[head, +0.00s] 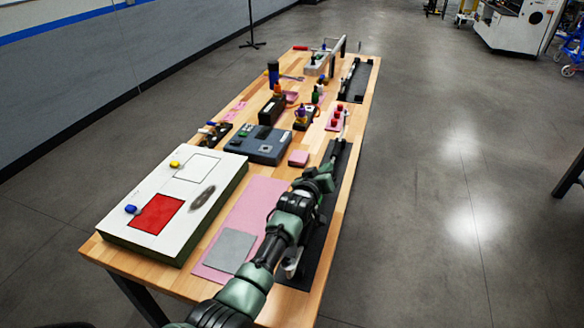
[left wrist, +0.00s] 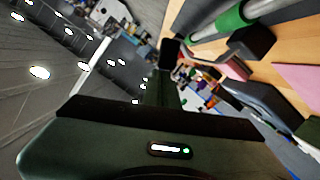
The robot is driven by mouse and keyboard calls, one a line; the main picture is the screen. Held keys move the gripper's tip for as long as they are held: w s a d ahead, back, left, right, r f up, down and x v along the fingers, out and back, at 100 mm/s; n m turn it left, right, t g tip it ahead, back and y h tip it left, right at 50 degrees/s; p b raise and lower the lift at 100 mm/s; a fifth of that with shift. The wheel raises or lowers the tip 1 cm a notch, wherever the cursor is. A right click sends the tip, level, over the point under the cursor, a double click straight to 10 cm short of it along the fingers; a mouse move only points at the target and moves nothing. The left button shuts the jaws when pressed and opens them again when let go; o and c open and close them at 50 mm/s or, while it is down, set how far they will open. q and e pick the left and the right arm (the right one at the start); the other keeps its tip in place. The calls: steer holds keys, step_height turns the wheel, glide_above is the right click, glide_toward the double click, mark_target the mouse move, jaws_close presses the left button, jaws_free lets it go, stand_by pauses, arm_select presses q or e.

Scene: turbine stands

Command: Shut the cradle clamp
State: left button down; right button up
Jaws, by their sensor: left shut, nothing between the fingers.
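A long black cradle base (head: 317,240) lies along the right edge of the table, partly hidden under my left arm. My left gripper (head: 326,178) is over the middle of this base, shut and empty. In the left wrist view, a grey shaft with a green band (left wrist: 236,18) crosses the top right, with a black block (left wrist: 252,42) beside it. The gripper's finger (left wrist: 170,55) points away, apart from the shaft in the picture. I cannot make out the clamp clearly or its position. My right gripper is out of view.
A white-topped board (head: 215,167) with a red square fills the near left of the wooden table. Pink mats (head: 262,205), a blue-grey case (head: 258,143) and several small parts crowd the middle. A second black base (head: 356,80) lies farther back.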

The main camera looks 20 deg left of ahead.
arm_select(q)
steer(key=shift+d+f, duration=0.2)
steer(key=shift+f, duration=0.05)
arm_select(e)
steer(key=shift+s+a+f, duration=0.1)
arm_select(q)
steer(key=shift+d, duration=0.15)
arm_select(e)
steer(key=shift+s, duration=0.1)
